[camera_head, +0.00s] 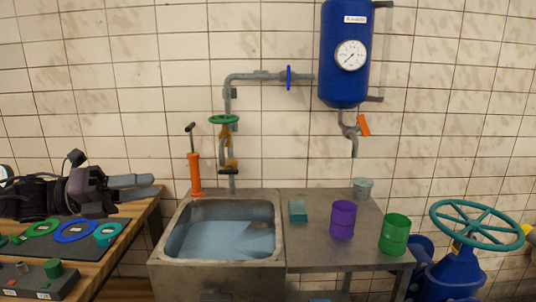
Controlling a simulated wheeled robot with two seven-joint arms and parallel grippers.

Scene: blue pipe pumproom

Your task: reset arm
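My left arm comes in from the left edge, dark and grey, over the wooden workbench (146,222). My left gripper (156,186) points right, above the bench's right end and left of the sink. Its two grey fingers look spread apart, and nothing shows between them. My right gripper and arm do not show in this view.
A metal sink (162,252) holds water. An orange hand pump (195,175) stands at its back left corner. The counter right of it carries a teal block (297,211), purple cup (343,220), green cup (394,234) and grey cup (363,188). A teal handwheel (477,224) stands far right.

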